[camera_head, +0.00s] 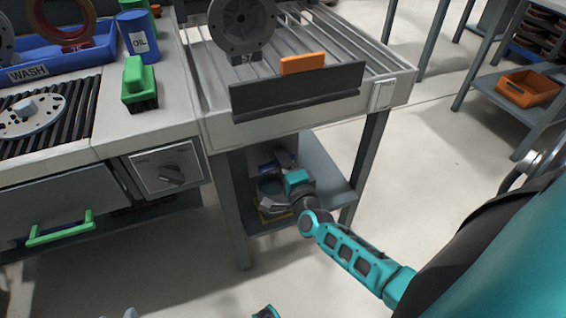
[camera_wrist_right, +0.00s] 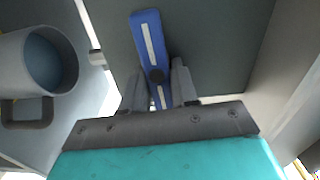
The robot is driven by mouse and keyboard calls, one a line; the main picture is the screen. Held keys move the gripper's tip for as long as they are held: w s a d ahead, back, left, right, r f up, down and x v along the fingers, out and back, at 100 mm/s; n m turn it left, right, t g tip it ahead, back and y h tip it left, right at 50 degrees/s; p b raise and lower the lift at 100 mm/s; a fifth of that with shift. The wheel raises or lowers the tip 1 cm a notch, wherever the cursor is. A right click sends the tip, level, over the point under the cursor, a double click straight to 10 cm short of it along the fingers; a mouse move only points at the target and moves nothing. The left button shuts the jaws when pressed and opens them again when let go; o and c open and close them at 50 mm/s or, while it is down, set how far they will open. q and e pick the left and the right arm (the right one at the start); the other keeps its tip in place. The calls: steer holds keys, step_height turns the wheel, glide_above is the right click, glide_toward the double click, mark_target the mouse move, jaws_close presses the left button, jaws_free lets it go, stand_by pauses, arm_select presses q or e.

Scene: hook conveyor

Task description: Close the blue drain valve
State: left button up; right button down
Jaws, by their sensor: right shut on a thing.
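The blue drain valve's handle (camera_wrist_right: 147,35) is a flat blue lever with a pale stripe and a dark round pivot, in the right wrist view. The fingers of my right gripper (camera_wrist_right: 160,88) stand on both sides of its lower part and are shut on it. In the head view my right gripper (camera_head: 284,172) reaches in under the slatted table, above the lower shelf. A small blue part (camera_head: 266,166) shows beside it there; most of the valve is hidden by the gripper. My left gripper does not show clearly in either view.
A grey mug-like container (camera_wrist_right: 68,62) stands left of the valve in the wrist view. A workbench with a knob panel (camera_head: 165,170) stands left.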

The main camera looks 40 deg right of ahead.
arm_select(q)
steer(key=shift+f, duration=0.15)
arm_select(e)
steer(key=shift+f+m, duration=0.15)
steer(key=shift+m, duration=0.45)
steer(key=c, duration=1)
jaws_free()
steer(key=shift+o, duration=0.2)
arm_select(q)
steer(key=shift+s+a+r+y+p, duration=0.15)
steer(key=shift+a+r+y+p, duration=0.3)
steer(key=shift+p, duration=0.75)
arm_select(e)
steer(key=v, duration=1.3)
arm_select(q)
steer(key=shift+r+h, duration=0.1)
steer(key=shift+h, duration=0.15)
arm_select(e)
steer(key=shift+a, duration=0.15)
